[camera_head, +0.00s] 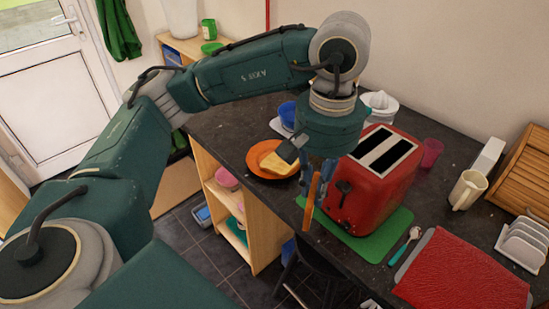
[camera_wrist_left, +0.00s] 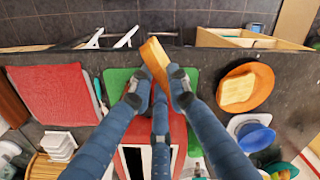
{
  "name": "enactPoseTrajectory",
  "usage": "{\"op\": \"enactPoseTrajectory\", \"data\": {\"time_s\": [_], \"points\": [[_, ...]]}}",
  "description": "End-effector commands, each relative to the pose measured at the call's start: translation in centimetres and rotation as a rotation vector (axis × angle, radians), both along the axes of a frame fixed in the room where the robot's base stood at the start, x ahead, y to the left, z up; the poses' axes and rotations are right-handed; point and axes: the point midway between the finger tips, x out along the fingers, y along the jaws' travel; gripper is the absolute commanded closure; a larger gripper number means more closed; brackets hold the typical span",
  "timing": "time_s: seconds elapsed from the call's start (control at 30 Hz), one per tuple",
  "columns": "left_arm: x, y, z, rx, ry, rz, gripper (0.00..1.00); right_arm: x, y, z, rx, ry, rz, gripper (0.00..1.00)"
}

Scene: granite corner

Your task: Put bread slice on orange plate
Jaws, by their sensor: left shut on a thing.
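My left gripper (camera_head: 316,182) is shut on a bread slice (camera_head: 311,203), which it holds upright on edge beside the red toaster (camera_head: 373,190). In the left wrist view the held slice (camera_wrist_left: 155,55) sits between the fingertips (camera_wrist_left: 158,82), over the counter's front edge. The orange plate (camera_head: 257,169) lies on the dark counter, left of the held slice in the head view. Another bread slice (camera_head: 281,164) lies on it. In the left wrist view the plate (camera_wrist_left: 263,88) is at the right, apart from the gripper. My right gripper is not in view.
The toaster stands on a green mat (camera_head: 390,232). A blue bowl (camera_wrist_left: 255,137) is near the plate. A red mat (camera_head: 462,278), a spoon (camera_head: 405,245) and a toast rack (camera_head: 522,243) are to the right. Bare counter (camera_head: 225,133) lies left of the plate.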

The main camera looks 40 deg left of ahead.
Motion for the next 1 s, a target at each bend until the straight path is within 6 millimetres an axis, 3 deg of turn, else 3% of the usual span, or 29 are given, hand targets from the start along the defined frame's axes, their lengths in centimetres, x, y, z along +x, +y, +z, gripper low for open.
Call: {"op": "enactPoseTrajectory", "data": {"time_s": [0.33, 1.0], "points": [[-0.6, 1.1, -3.2, 0.001, 0.0, -0.36, 1.0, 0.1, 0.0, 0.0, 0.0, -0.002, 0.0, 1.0], [-0.5, 0.7, -2.9, 0.007, -0.002, -0.365, 1.0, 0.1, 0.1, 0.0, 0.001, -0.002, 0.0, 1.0]]}}
